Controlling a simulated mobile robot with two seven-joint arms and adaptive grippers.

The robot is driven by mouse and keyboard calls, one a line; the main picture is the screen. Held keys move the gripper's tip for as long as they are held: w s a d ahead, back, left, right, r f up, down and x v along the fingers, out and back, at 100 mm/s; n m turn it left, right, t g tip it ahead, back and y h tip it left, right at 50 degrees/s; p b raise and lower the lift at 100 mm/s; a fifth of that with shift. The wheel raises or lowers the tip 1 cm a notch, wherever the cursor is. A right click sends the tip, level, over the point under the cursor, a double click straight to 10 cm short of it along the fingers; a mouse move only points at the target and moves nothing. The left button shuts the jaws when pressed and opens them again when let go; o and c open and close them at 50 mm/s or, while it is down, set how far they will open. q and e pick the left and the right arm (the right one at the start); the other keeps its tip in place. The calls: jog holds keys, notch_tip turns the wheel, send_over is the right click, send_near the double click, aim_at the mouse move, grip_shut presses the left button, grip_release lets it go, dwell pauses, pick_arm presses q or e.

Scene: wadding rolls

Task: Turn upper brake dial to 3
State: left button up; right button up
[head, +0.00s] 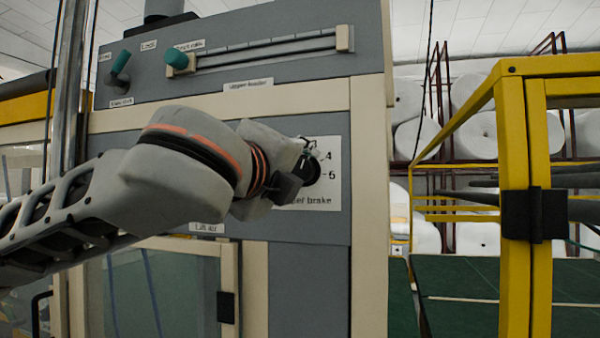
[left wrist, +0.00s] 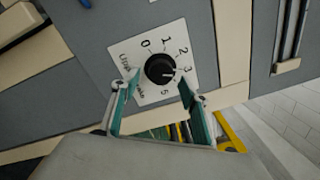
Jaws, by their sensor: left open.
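The upper brake dial is a round black knob (left wrist: 159,68) on a white plate (left wrist: 140,58) with numbers around it. In the left wrist view a small light mark on the knob appears to lie toward the 3–4 side; its exact setting is hard to tell. In the head view the knob (head: 312,172) is partly hidden by my left gripper (head: 302,163). My left gripper (left wrist: 159,81) is open, its teal-lined fingers on either side of the knob's lower part. I cannot tell whether they touch it. My right gripper is not in view.
A yellow frame (head: 512,200) stands to the right, with white rolls (head: 417,137) on racks behind. A glass door (head: 160,290) is below.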

pick_arm(q)
jog(key=v, duration=1)
jog(key=shift+f, duration=0.1)
